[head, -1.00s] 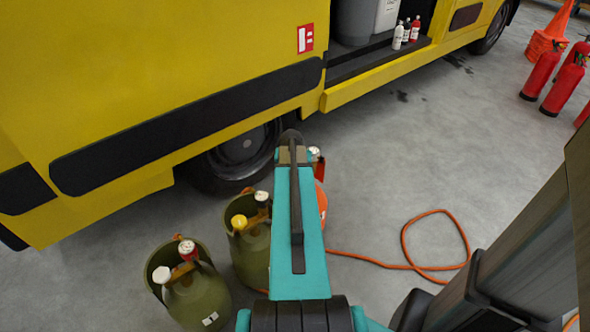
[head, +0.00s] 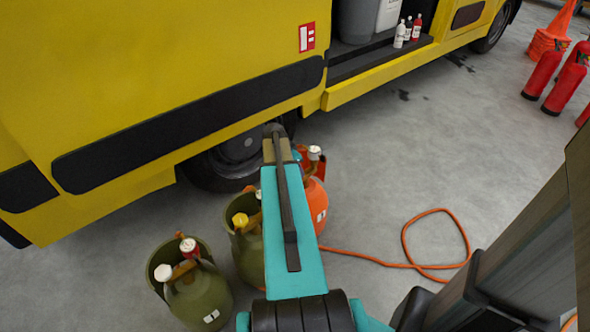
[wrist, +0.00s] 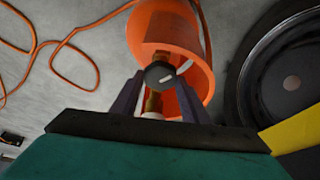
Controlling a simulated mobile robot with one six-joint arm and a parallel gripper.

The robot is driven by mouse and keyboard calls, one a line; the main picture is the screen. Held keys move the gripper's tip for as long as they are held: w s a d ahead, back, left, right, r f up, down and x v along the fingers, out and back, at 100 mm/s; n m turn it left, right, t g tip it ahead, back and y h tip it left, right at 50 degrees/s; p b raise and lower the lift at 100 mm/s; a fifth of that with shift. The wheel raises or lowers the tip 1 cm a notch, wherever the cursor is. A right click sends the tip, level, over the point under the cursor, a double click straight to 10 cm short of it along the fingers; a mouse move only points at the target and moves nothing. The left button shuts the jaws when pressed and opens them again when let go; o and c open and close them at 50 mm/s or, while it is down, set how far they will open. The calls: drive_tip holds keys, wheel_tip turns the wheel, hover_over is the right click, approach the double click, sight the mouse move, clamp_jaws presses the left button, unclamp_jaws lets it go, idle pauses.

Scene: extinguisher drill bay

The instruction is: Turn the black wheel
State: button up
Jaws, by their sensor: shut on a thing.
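The black wheel (wrist: 159,75) is a small dark round knob with a light mark. It sits on a brass valve of an orange gas cylinder (wrist: 165,30) in the wrist view. My gripper (wrist: 159,80) has one finger on each side of the wheel and is shut on it. In the head view the orange cylinder (head: 317,200) shows to the right of my teal arm, which hides the wheel. A white cap (head: 315,152) shows at the cylinder's top.
Two olive green cylinders (head: 197,295) (head: 247,262) stand to the left. A yellow truck (head: 150,80) with a dark tyre (head: 240,150) is just behind. An orange hose (head: 405,240) lies on the floor to the right.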

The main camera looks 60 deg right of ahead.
drive_tip(key=m, duration=0.1)
drive_tip(key=m+g, duration=0.1)
drive_tip(key=m, duration=0.1)
drive_tip(key=m+y, duration=0.1)
drive_tip(key=shift+w+f+m+g, duration=0.1)
drive_tip(key=shift+w+m+g, duration=0.2)
drive_tip(key=shift+m+g, duration=0.1)
drive_tip(key=shift+m+g+y, duration=0.5)
drive_tip(key=shift+m+y, duration=0.1)
drive_tip(key=shift+m, duration=1.6)
drive_tip(key=o, duration=1.1)
drive_tip(key=shift+d, duration=0.1)
drive_tip(key=shift+r, duration=0.2)
drive_tip(key=p+v, duration=0.1)
drive_tip(key=v, duration=1.2)
drive_tip(key=shift+w+r, duration=0.1)
drive_tip(key=shift+r, duration=0.1)
